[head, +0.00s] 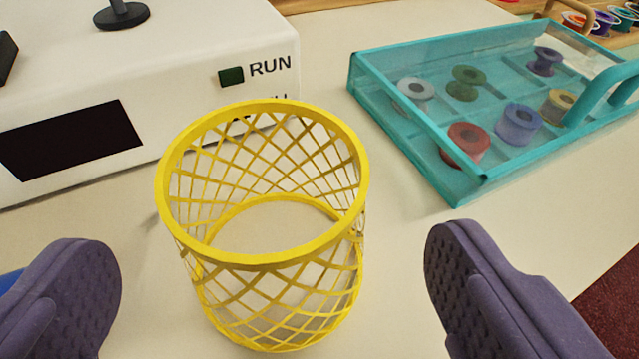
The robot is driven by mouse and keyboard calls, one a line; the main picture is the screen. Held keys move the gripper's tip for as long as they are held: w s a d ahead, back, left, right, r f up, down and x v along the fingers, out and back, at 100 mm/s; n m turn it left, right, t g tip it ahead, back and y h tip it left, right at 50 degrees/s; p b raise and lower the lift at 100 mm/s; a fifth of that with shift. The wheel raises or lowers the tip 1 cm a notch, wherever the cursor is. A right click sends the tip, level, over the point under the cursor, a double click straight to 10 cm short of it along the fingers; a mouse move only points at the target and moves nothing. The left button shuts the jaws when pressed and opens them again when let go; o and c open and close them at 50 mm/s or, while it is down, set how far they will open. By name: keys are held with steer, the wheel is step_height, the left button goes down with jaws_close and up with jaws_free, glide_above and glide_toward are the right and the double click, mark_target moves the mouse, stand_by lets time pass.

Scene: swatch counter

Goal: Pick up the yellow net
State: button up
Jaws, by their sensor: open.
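The yellow net (262,258) is an open cylinder of crossed strands with a solid ring at top and bottom. It stands upright on the pale counter, near the middle of the head view. My gripper (270,285) is open, with one purple padded finger at the lower left and the other at the lower right. The net stands between and a little beyond the two fingers, with a gap visible on each side. No finger appears to touch it. The net's inside is empty, with bare counter showing through.
A white machine (200,60) marked RUN, with a dark display (72,140), stands close behind the net at left. A teal clear-lidded case (420,165) of several thread spools lies at right. A wooden rack (545,12) is at the back right. Counter (395,240) between net and case is clear.

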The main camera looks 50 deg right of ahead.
mark_target(276, 172)
steer(key=b+x, duration=0.1)
steer(key=x, duration=0.2)
steer(key=f+b+x, duration=0.1)
steer(key=x, duration=0.2)
steer(key=shift+a, duration=0.15)
steer(key=shift+s+r, duration=0.1)
steer(key=c, duration=1)
